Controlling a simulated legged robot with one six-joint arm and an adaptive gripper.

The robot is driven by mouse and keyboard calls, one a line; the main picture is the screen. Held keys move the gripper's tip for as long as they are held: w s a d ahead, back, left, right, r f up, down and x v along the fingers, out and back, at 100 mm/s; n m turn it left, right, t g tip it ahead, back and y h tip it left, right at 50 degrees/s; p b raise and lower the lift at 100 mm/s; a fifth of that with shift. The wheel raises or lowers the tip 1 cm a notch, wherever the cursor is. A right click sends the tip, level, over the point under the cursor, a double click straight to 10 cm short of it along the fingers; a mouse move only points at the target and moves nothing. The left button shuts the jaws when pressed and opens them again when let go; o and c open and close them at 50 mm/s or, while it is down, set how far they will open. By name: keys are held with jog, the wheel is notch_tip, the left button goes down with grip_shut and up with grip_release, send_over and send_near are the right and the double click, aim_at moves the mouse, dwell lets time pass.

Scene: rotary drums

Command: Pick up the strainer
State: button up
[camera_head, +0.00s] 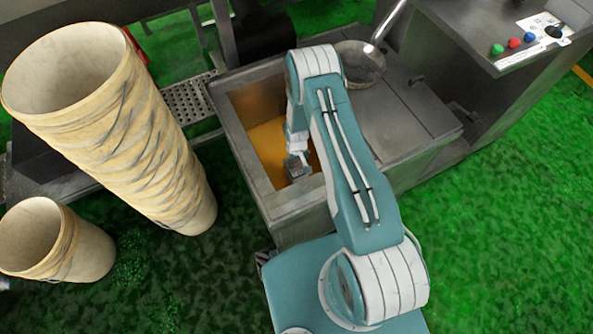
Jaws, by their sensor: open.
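The strainer (361,65) rests on the closed grey metal lid at the right of the tank, behind my arm. It has a round bowl, and its long handle (389,21) rises toward the top right. My gripper (296,170) hangs over the tank's open left part, in front of yellow-orange liquid (270,143). It is open, well below and left of the strainer in the picture, and apart from it. My arm covers part of the view between them. The fingertips are small and hard to make out.
The metal tank (240,150) has raised walls around its opening. A control panel with buttons (515,43) is at the upper right. Green floor (500,230) is clear at the right.

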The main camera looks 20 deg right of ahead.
aim_at(297, 171)
jog(key=shift+f, duration=1.45)
jog(key=shift+s, duration=0.1)
jog(key=c, duration=1.3)
jog(key=shift+o, duration=0.2)
